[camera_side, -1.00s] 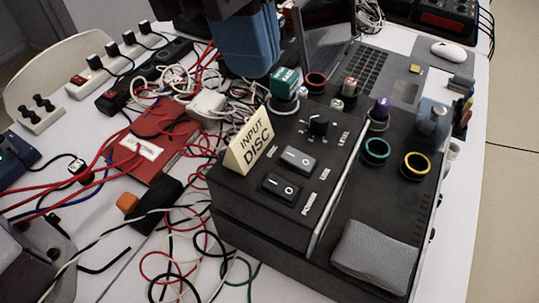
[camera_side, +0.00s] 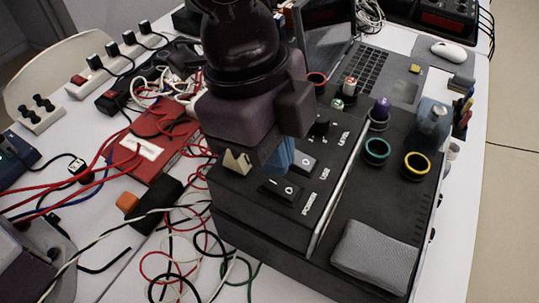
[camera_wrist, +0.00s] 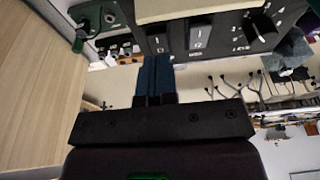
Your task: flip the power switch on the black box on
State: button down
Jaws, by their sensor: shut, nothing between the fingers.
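The black box (camera_side: 247,207) stands on the white table in the side view. Its power switch (camera_side: 281,189) is a black rocker with I and O marks, beside the POWER label. In the wrist view, my fingertips (camera_wrist: 154,60) are just below one rocker (camera_wrist: 158,43) in the picture. I cannot tell whether they touch it, or which side of the power switch is pressed.
The beige INPUT DISC sign (camera_side: 237,161) stands on the box and is mostly hidden by my gripper. A black knob (camera_side: 320,123), coloured rings and a grey pad (camera_side: 375,256) are also on the box. A red device (camera_side: 155,148) and loose cables lie to its left.

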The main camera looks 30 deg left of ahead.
aim_at(271, 180)
jog(key=shift+a+f, duration=0.15)
jog(key=shift+f, duration=0.9)
jog(key=shift+a+f+h, duration=0.25)
jog(key=shift+f+h, duration=0.2)
jog(key=shift+h, duration=0.15)
jog(key=shift+d, duration=0.1)
jog(key=shift+d+r, duration=0.1)
jog(key=shift+d+r, duration=0.25)
jog(key=shift+d, duration=0.4)
